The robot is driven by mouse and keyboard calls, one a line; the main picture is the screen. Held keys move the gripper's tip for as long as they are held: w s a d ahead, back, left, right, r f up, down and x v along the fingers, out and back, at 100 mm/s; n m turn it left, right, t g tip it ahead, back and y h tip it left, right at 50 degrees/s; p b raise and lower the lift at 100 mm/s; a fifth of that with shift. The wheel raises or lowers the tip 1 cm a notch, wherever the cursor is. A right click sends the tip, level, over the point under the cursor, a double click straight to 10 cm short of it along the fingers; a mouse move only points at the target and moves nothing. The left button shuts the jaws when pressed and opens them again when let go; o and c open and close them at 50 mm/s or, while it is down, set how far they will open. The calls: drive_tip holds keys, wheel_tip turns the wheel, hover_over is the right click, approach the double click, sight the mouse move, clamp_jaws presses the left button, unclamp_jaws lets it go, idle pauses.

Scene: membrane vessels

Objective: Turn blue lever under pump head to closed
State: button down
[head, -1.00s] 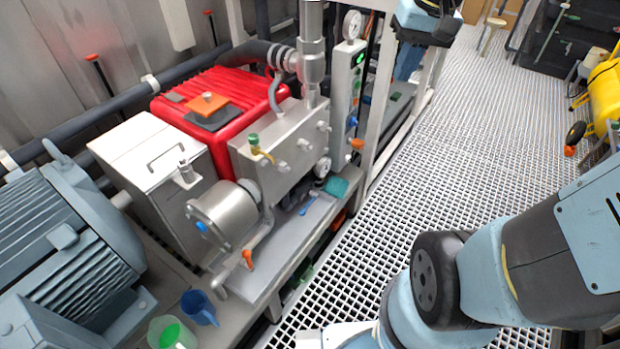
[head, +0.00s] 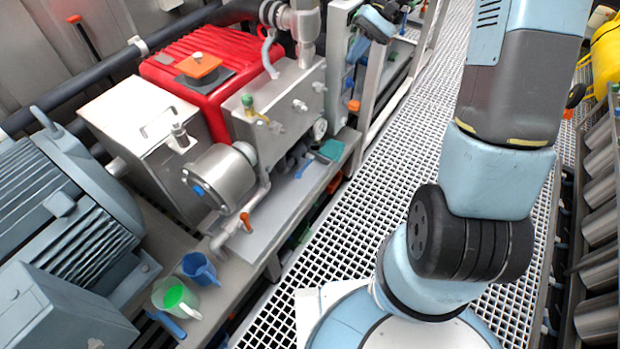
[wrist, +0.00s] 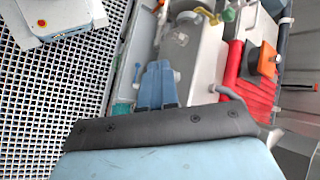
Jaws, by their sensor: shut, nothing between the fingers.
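The blue lever (head: 303,169) is a small slim blue bar low under the steel pump head (head: 282,105), above a grey ledge. A small blue piece (wrist: 137,72) in the wrist view, left of my fingers, looks like the same lever. My gripper (wrist: 157,68) has two blue fingers, shut together with nothing between them. In the wrist view the fingers point toward the pump unit and appear apart from the lever.
An orange-handled valve (head: 246,221) sticks out at the ledge's front. A teal object (head: 330,150) lies beside the lever. A blue jug (head: 199,268) and a cup with green contents (head: 176,299) stand at lower left. The grating walkway (head: 345,235) is open floor.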

drive_tip(key=w+f+m+g+y, duration=0.15)
drive_tip(key=w+f+y, duration=0.35)
drive_tip(key=f, duration=0.9)
drive_tip(key=m+t+y, duration=1)
drive_tip(key=m+t, duration=0.1)
drive_tip(key=t, duration=0.2)
approach(305, 167)
wheel_tip(305, 167, down, 4)
drive_tip(key=s, duration=0.3)
drive_tip(key=shift+m, duration=0.25)
drive_tip(key=x, duration=0.9)
drive_tip(key=shift+w+r, duration=0.1)
drive_tip(key=shift+r, duration=0.1)
drive_tip(key=shift+d, duration=0.25)
drive_tip(key=shift+a, duration=0.15)
drive_tip(key=shift+r, duration=0.15)
